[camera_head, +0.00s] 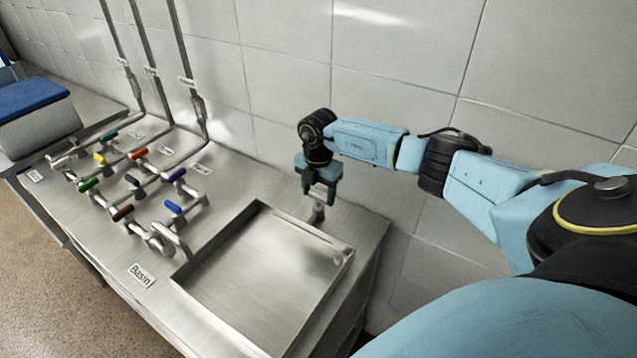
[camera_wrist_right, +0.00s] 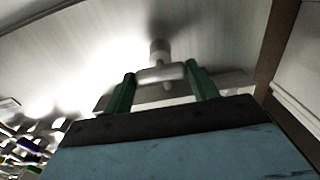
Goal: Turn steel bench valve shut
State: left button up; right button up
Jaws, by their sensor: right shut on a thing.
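The steel bench valve (camera_head: 318,213) stands on the steel bench at the back right corner, behind the basin. My right gripper (camera_head: 320,193) points down over it, and its green fingers are shut on the valve's handle. In the right wrist view the pale metal valve (camera_wrist_right: 160,48) shows between the two green fingertips (camera_wrist_right: 160,74), one on each side of the handle. The gripper hides much of the handle in the head view, so its exact angle is hard to tell. My left gripper is not in view.
A sunken basin (camera_head: 212,268) lies in front of the valve. Several valves with coloured handles (camera_head: 130,182) and pipes stand on the bench to the left. A tiled wall (camera_head: 285,75) rises close behind. A blue-topped box (camera_head: 35,110) stands at the far left.

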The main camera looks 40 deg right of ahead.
aim_at(319, 195)
dwell(0.4)
jog(key=o, duration=1)
notch_tip(319, 195, up, 14)
jog(key=shift+f+b, duration=0.25)
jog(key=shift+b, duration=0.15)
jog(key=shift+f, duration=0.1)
